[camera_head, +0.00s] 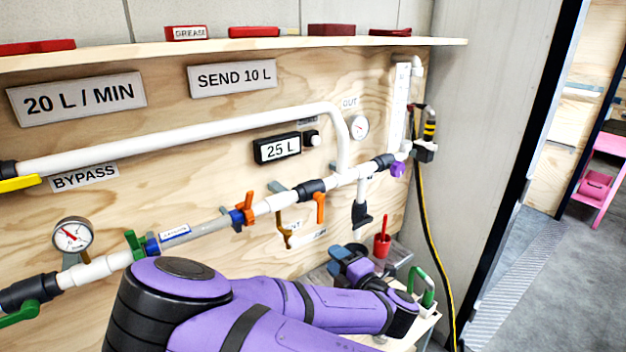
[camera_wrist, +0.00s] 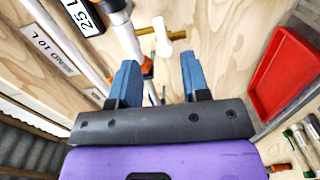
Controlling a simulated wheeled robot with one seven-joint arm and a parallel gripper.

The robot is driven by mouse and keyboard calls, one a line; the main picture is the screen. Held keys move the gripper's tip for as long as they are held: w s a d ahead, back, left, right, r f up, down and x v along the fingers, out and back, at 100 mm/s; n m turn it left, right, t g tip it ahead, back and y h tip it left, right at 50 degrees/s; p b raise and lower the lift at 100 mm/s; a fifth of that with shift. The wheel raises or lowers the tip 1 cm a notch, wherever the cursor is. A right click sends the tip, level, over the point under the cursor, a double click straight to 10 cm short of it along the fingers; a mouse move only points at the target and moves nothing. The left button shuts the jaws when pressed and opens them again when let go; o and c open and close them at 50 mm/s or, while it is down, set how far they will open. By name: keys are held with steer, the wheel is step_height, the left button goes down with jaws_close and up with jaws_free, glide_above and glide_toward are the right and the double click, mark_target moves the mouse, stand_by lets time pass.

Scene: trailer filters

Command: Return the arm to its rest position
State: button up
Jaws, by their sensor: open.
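My purple arm reaches across the lower middle of the head view toward the right. My gripper (camera_wrist: 160,80) shows in the wrist view with its two blue fingers apart and nothing between them. Past the fingertips are a white fitting with a brass-coloured handle (camera_wrist: 164,38) and the wooden panel; I cannot tell the distance to them. In the head view my gripper (camera_head: 352,262) is at the far end of my arm, low in front of the panel, and its fingertips are hard to make out.
White pipework (camera_head: 190,130) with coloured valve handles and gauges (camera_head: 72,234) runs along the wooden panel. A shelf (camera_head: 240,50) is above. A red cup (camera_head: 382,245) and a green handle (camera_head: 428,288) are near my gripper. A red tray (camera_wrist: 285,75) shows in the wrist view. Open floor (camera_head: 570,280) lies right.

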steer(key=w+d+r+m+h, duration=0.2)
steer(key=w+d+m+h, duration=0.2)
steer(key=d+m+h, duration=0.7)
steer(key=s+d+r+m+g, duration=0.2)
steer(key=d+r+m+g, duration=0.1)
steer(key=r+m+g, duration=0.4)
steer(key=s+d+r+m+g, duration=0.1)
steer(key=s+d+r+m, duration=0.2)
steer(key=s+r, duration=0.8)
steer(key=s+d+r+m+g+y, duration=0.1)
steer(key=s+d+r+m, duration=0.2)
steer(key=s+r, duration=0.9)
steer(key=s+d, duration=0.2)
steer(key=s, duration=0.2)
steer(key=shift+s+g, duration=0.35)
steer(key=shift+g, duration=0.05)
